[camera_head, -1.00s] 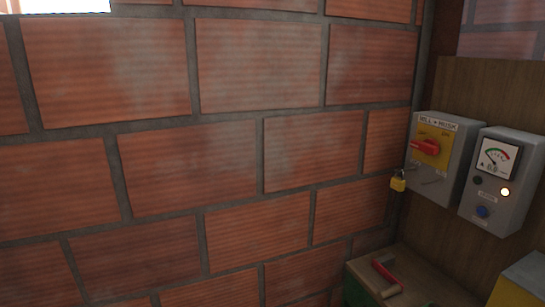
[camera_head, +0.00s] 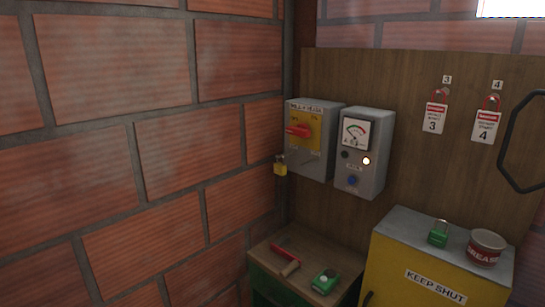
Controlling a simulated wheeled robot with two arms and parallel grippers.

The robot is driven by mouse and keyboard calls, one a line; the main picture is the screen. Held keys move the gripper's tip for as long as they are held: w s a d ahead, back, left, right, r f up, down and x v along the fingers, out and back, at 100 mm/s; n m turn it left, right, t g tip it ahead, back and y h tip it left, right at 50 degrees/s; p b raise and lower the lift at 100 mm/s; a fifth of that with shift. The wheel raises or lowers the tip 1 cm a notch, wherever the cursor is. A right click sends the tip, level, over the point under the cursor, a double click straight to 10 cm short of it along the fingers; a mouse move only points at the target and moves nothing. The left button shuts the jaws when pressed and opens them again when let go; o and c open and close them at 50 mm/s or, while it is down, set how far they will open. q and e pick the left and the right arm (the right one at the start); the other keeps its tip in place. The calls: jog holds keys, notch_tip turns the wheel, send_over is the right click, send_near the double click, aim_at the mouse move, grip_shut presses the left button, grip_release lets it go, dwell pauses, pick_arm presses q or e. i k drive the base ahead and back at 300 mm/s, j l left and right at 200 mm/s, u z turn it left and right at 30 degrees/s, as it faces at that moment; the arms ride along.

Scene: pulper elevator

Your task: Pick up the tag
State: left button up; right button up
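Two white and red tags hang from hooks on the brown wooden board (camera_head: 415,150) at the right. The tag numbered 3 (camera_head: 435,118) hangs on the left, under a small label 3. The tag numbered 4 (camera_head: 486,126) hangs to its right, slightly lower, under a label 4. Each has a red loop at its top. Neither of my grippers is in view.
A grey switch box (camera_head: 309,138) with a red handle and a grey meter box (camera_head: 363,152) are on the board. A yellow padlock (camera_head: 280,168) hangs at the left. A yellow cabinet (camera_head: 400,262) carries a green padlock (camera_head: 438,233) and a grease tin (camera_head: 485,248).

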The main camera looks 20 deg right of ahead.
aim_at(486, 123)
jog(key=i+j, duration=0.25)
jog(key=i, duration=0.2)
jog(key=i+z, duration=0.1)
jog(key=z, duration=2.15)
jog(key=i, duration=0.25)
